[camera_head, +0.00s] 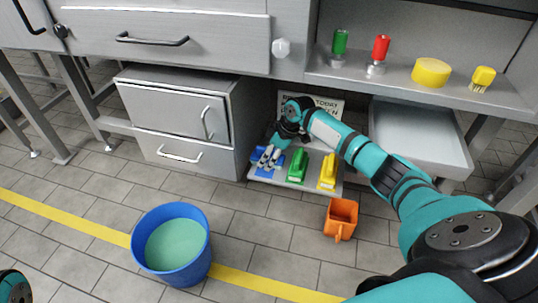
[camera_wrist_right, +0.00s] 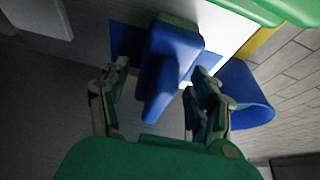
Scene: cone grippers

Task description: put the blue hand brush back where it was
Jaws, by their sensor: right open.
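The blue hand brush (camera_wrist_right: 172,65) lies on a blue patch (camera_wrist_right: 125,42) on the white low shelf (camera_head: 292,184), at the left end of a row of brushes. In the head view my gripper mostly hides it. My right gripper (camera_head: 266,158) is low over this end of the shelf. In the right wrist view its fingers (camera_wrist_right: 158,92) are spread, with the brush handle between them. I cannot tell whether either finger touches it. My left gripper is out of view.
Beside it stand a green brush (camera_head: 298,166) and a yellow brush (camera_head: 328,171). A grey drawer cabinet (camera_head: 180,118) is close on the left. An orange container (camera_head: 341,217) and a blue bucket (camera_head: 172,243) stand on the floor. A bench shelf (camera_head: 400,84) overhangs the arm.

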